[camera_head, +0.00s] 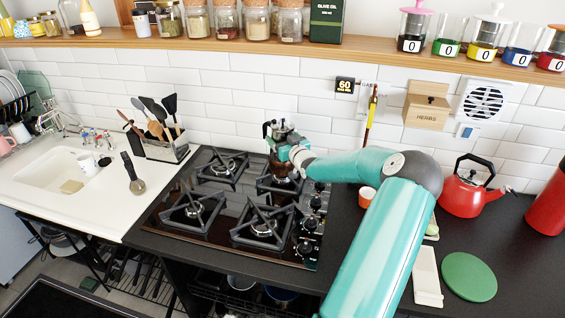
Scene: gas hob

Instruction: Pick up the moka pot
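The moka pot (277,129), metallic with a dark handle on its left, stands at the back right burner of the gas hob (222,222), near the tiled wall. My teal and white arm reaches in from the right, and my gripper (284,153) is at the pot, overlapping it in the picture. The gripper hides much of the pot's middle. The fingers are too small and covered to show whether they are open, shut or touching the pot.
Black burner grates (262,226) cover the hob, with knobs along its right side. A red kettle (467,188), an orange cup (366,196) and a green round mat (469,277) are on the right counter. A utensil holder (165,148) stands left. A jar shelf (190,43) runs above.

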